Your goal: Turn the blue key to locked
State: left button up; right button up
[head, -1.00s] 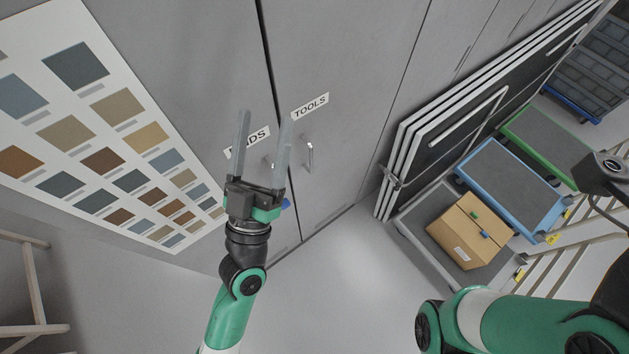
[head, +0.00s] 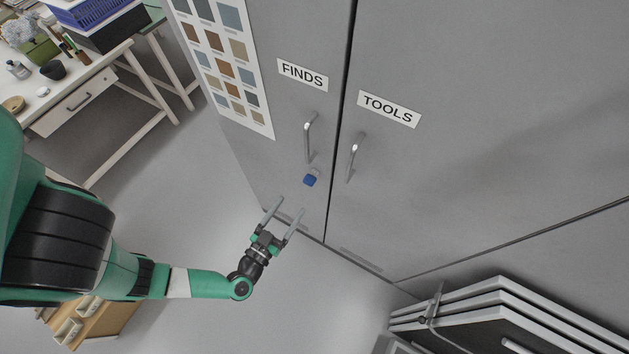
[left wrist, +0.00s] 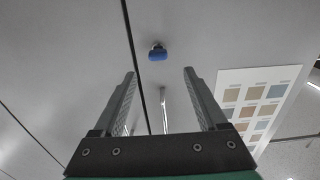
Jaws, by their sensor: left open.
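The blue key (head: 310,180) sits on the FINDS cabinet door (head: 285,150), below that door's handle (head: 309,138). My left gripper (head: 291,204) is open and empty, its fingers pointing toward the cabinet, just below and left of the key in the head view. In the left wrist view the blue key (left wrist: 158,53) shows beyond the fingertips, roughly centred between them, with a gap left. The open left gripper (left wrist: 159,72) frames a door handle (left wrist: 164,108) there. Whether the key stands at locked cannot be read. My right gripper is out of view.
The TOOLS door (head: 440,180) with its own handle (head: 353,158) is to the right. A colour chart (head: 228,62) hangs left of FINDS. A white-legged table (head: 85,95) stands at upper left.

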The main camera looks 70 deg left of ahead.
aim_at(310, 179)
pick_arm(q)
jog(key=b+x, duration=0.3)
jog(key=x, duration=0.8)
jog(key=shift+w, duration=0.25)
jog(key=shift+c, duration=0.2)
grip_shut()
